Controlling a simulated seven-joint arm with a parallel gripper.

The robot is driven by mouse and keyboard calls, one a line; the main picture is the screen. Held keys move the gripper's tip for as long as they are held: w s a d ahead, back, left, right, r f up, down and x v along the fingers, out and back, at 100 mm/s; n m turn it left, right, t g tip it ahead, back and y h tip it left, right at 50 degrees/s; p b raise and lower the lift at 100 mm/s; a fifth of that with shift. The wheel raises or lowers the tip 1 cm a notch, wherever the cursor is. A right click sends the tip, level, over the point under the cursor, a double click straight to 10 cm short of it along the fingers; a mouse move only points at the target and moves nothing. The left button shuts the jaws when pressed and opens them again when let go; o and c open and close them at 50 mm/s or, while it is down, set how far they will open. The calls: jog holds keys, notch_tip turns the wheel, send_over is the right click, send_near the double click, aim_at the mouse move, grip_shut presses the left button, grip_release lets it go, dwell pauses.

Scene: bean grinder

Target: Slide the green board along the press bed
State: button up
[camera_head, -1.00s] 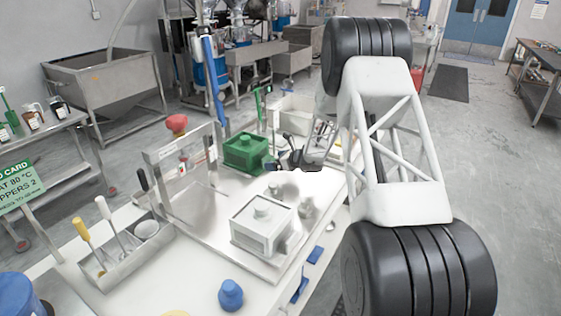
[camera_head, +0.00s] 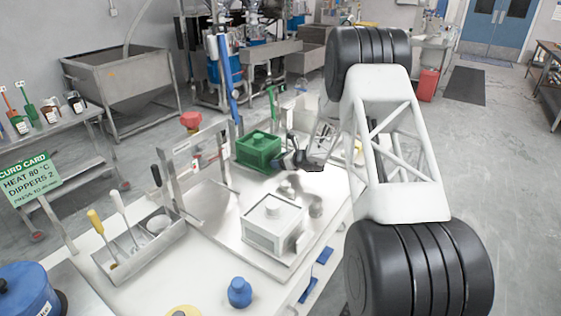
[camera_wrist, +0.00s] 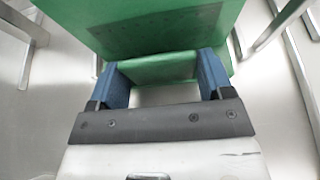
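The green board, a block with a knobbed top (camera_head: 258,150), sits at the far part of the metal press bed (camera_head: 205,210). My gripper (camera_head: 287,160) is low at its right side in the head view. In the wrist view the green board (camera_wrist: 150,28) fills the top centre, with a lighter green lower ledge between the two blue fingers. The head view does not show the fingertips clearly.
A white box with a round knob (camera_head: 272,225) stands nearer on the bed. A metal frame with a red knob (camera_head: 190,120) stands left of the board. A tool tray (camera_head: 140,250) and blue weight (camera_head: 239,291) are nearer.

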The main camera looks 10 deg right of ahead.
jog(key=c, duration=0.9)
jog(key=shift+c, duration=0.2)
jog(key=shift+s+d, duration=0.15)
jog(key=shift+d, duration=0.05)
jog(key=shift+s+d, duration=10.25)
jog(key=o, duration=1.5)
jog(key=shift+c, duration=0.2)
jog(key=shift+s+d+r, duration=0.1)
jog(key=v, duration=0.7)
jog(key=shift+s+d, duration=0.15)
jog(key=shift+s, duration=0.05)
